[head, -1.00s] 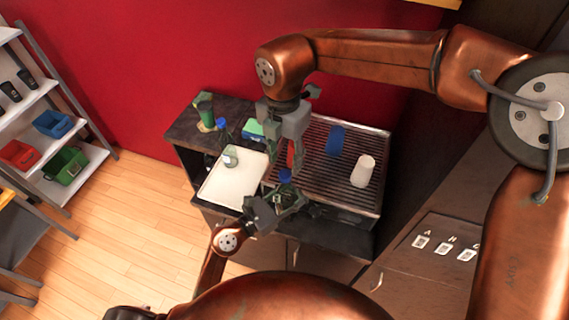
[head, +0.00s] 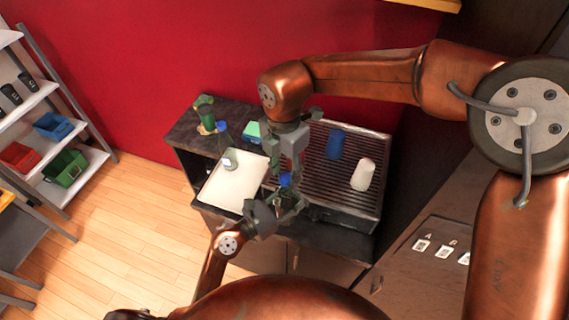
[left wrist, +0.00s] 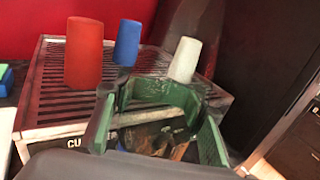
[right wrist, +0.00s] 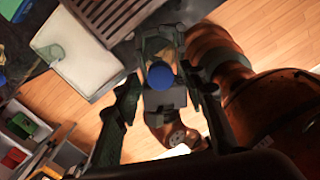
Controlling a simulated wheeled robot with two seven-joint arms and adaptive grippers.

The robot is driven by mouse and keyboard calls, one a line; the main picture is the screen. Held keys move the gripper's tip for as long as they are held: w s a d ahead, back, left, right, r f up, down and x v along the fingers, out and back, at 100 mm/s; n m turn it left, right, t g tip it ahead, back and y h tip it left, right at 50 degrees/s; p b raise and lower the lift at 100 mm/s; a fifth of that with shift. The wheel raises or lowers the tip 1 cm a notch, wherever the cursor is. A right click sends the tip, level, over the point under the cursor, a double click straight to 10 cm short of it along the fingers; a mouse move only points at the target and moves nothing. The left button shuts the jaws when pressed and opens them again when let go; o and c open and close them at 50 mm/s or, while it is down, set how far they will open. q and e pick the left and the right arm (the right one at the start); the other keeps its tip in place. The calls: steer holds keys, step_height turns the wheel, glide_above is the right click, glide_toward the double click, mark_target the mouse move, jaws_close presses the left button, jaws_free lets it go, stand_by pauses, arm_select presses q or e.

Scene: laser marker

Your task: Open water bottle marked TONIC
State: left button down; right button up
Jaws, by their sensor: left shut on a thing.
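My left gripper (head: 278,205) is shut on this bottle from the front, below the cap. In the left wrist view the bottle is hard to make out between the green fingers. My right gripper (head: 289,166) points down just above the cap. In the right wrist view the blue cap (right wrist: 160,76) sits between the two spread fingers, with gaps on both sides. The TONIC marking cannot be read.
A blue cup (head: 336,144) and a white cup (head: 363,174) stand on the slatted rack, with a red cup (left wrist: 84,55).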

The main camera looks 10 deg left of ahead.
steer(key=shift+f, duration=0.1)
steer(key=shift+c, duration=0.2)
jaws_close()
steer(key=shift+o, duration=0.5)
jaws_free()
step_height(320, 180, up, 4)
steer(key=shift+r, duration=0.25)
steer(key=shift+r+m, duration=0.5)
steer(key=shift+m, duration=0.1)
steer(key=shift+c, duration=0.3)
step_height(320, 180, up, 2)
steer(key=m, duration=0.3)
steer(key=shift+s+r, duration=0.1)
steer(key=shift+s, duration=0.05)
steer(key=shift+f, duration=3.9)
